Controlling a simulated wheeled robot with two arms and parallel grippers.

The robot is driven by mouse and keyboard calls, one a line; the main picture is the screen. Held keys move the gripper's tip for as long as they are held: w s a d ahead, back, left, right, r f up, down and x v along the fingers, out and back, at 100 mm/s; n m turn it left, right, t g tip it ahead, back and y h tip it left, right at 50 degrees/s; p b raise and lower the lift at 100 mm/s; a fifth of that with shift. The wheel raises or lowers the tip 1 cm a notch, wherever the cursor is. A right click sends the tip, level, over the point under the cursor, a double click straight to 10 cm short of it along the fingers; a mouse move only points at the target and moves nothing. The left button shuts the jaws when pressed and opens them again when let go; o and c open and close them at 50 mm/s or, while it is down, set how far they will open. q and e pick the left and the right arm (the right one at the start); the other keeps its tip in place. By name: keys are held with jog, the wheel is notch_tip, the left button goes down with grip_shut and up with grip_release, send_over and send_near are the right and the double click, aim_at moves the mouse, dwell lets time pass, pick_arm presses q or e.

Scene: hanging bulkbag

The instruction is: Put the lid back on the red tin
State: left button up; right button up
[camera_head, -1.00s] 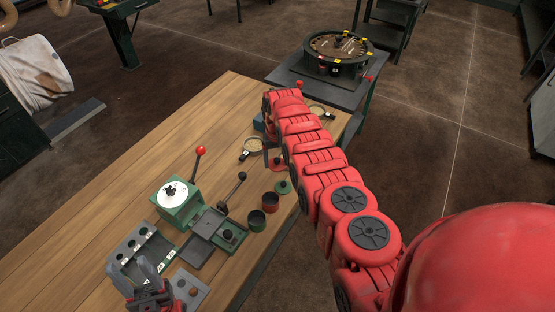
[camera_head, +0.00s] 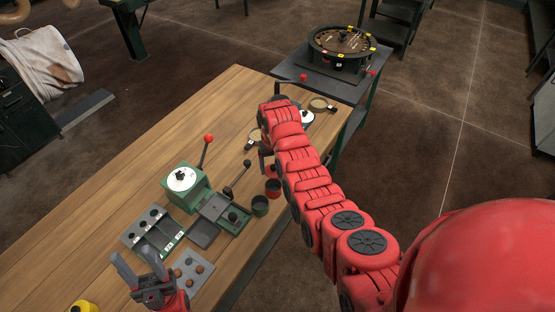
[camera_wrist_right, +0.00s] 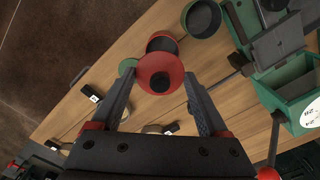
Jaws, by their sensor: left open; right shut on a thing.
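The red tin (camera_head: 273,188) stands open on the wooden bench, beside the green tin (camera_head: 260,206). In the right wrist view the red tin (camera_wrist_right: 161,41) shows its dark inside just beyond the red lid (camera_wrist_right: 160,73). My right gripper (camera_wrist_right: 160,80) is shut on the red lid, one finger at each side, the dark knob facing the camera. The lid overlaps the tin's near part in that view; its height above the tin is unclear. In the head view my right arm partly hides this gripper. My left gripper (camera_head: 140,276) is open and empty above the bench's near left.
The green tin (camera_wrist_right: 201,19) stands close to the red one, and a green lid (camera_wrist_right: 127,67) lies on the other side. A green press (camera_head: 186,188) with a red-knobbed lever, a grey tray (camera_head: 152,234) and a plate with holes (camera_head: 192,272) stand nearby. The bench's left is clear.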

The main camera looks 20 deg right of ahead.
jog(key=shift+s+a, duration=0.25)
jog(key=shift+s, duration=0.2)
jog(key=shift+w+d+f, duration=0.1)
jog(key=shift+w+f, duration=0.1)
jog(key=shift+f, duration=0.6)
notch_tip(320, 180, down, 4)
jog(key=shift+r+b, duration=0.2)
jog(key=shift+b, duration=0.9)
jog(key=shift+f+b, duration=0.45)
jog(key=shift+f, duration=0.2)
jog(key=shift+s, duration=0.1)
jog(key=shift+f+b, duration=0.15)
jog(key=shift+b, duration=0.6)
jog(key=o, duration=1.2)
